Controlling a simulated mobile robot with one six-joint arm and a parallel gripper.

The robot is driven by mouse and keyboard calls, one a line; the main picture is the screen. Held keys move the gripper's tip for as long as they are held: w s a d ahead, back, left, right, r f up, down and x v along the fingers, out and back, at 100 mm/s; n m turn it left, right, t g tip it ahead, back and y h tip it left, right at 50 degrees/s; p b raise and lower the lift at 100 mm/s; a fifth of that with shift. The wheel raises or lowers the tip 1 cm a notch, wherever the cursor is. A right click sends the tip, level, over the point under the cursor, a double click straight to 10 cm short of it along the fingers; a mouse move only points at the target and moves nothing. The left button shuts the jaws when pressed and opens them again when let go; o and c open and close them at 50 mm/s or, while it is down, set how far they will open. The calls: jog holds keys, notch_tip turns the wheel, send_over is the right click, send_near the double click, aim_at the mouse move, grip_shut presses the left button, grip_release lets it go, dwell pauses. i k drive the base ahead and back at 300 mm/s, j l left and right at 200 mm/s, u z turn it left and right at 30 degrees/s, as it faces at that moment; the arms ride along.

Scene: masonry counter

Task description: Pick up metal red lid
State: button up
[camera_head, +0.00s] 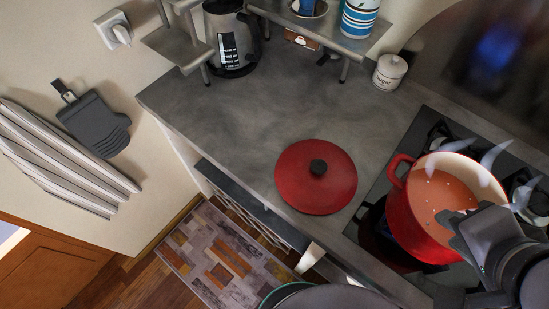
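The red lid (304,187) lies flat on the grey counter, left of the stove. It is round, with a black knob (318,167) on top facing up. Nothing covers it. My gripper (458,226) is dark grey and shows at the lower right, over the red pot, well to the right of the lid and apart from it. Its fingers are hard to make out against the pot, so I cannot tell whether they are apart or together.
The open red pot (405,222) holds orange soup and stands on the black stove (375,202); pale wisps show above it. A sugar jar (389,72), a kettle (231,42) and a shelf (325,38) are at the back. The counter (240,115) behind the lid is clear.

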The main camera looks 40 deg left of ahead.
aim_at(315, 177)
jog(key=u, duration=1.35)
jog(key=j+z, duration=0.25)
jog(key=z, duration=0.15)
jog(key=i+j+z, duration=0.1)
jog(key=j+z, duration=0.45)
jog(key=z, duration=0.25)
